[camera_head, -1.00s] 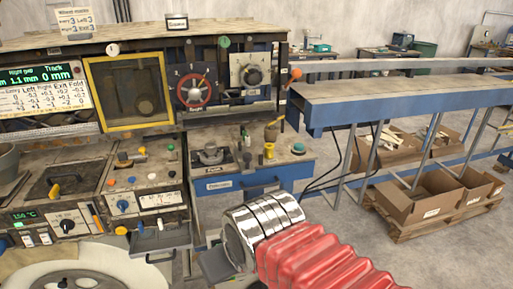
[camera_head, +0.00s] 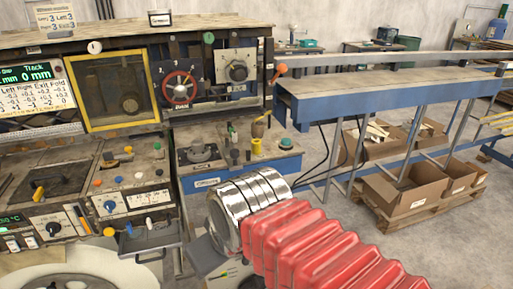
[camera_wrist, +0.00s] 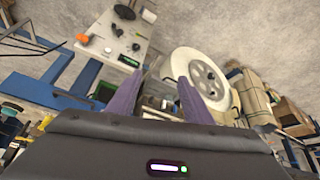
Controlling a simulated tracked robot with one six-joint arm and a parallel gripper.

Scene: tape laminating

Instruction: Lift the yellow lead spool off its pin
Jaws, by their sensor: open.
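A small yellow cylinder (camera_head: 257,147) stands upright on the small bench with the blue drawer front, right of the tape machine. It looks like the yellow lead spool, but it is too small to make out a pin. I cannot pick it out for sure in the wrist view. My gripper (camera_wrist: 158,88) shows in the wrist view as two purple-grey fingers, spread apart with nothing seen held between them. In the head view the gripper is hidden; only my red-sleeved arm and its silver section show, in front of and below the bench.
A brown-handled pot (camera_head: 259,129) stands close behind the yellow cylinder, and a teal disc (camera_head: 286,142) lies to its right. Dark knobs (camera_head: 234,155) stand to its left. A blue conveyor table (camera_head: 380,95) extends right. Cardboard boxes (camera_head: 405,192) sit on a pallet below it.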

